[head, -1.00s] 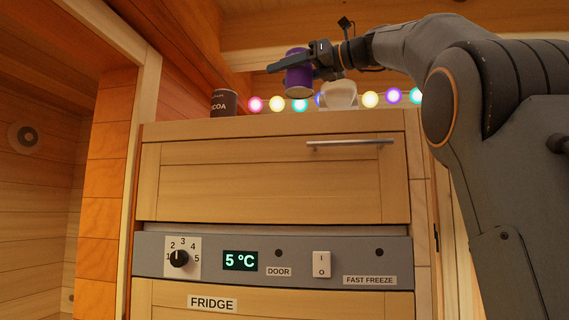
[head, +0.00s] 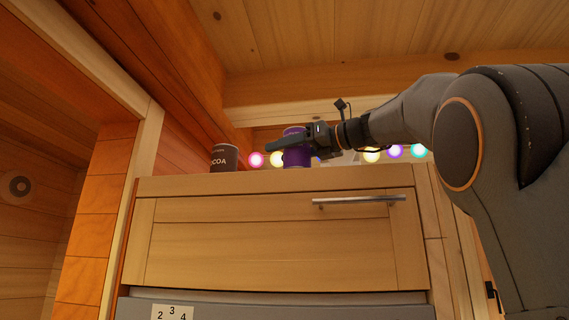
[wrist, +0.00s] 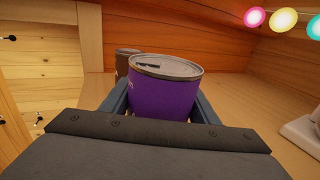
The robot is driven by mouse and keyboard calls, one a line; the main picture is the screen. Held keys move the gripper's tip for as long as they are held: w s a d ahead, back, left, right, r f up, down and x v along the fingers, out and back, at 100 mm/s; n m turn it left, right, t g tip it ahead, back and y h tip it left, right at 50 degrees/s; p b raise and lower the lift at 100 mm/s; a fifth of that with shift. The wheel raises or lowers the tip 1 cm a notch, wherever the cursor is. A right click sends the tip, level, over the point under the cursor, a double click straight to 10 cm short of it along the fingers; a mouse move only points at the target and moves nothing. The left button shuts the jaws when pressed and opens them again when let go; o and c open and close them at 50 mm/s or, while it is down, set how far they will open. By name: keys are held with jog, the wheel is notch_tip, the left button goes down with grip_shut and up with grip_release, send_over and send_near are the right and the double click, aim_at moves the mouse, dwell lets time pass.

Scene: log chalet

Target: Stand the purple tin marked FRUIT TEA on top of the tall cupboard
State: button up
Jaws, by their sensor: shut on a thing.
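The purple tin (head: 297,160) is upright between the fingers of my gripper (head: 285,146), which is shut on it. In the wrist view the tin (wrist: 162,92) shows its pale lid, with a dark mark on it, and my gripper's fingers (wrist: 160,108) lie on both sides. The tin's base is at or just above the top of the tall cupboard (head: 280,255), near its front. I cannot tell whether it touches. Most of its label is turned away or hidden.
A dark tin ending in "COA" (head: 224,158) stands on the cupboard top to the left; it shows behind the purple tin in the wrist view (wrist: 123,62). A white object (head: 346,158) stands to the right. Coloured lights (head: 371,155) hang behind. A wooden ceiling beam (head: 370,90) is above.

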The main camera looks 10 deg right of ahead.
aim_at(309, 156)
jog(key=shift+f, duration=1.5)
jog(key=shift+f, duration=0.15)
jog(key=o, duration=1.1)
jog(key=shift+o, duration=0.2)
jog(key=shift+r, duration=0.2)
jog(key=b+v, duration=0.4)
jog(key=v, duration=0.7)
jog(key=shift+s+d, duration=0.3)
jog(key=shift+s, duration=0.1)
jog(key=shift+s, duration=0.1)
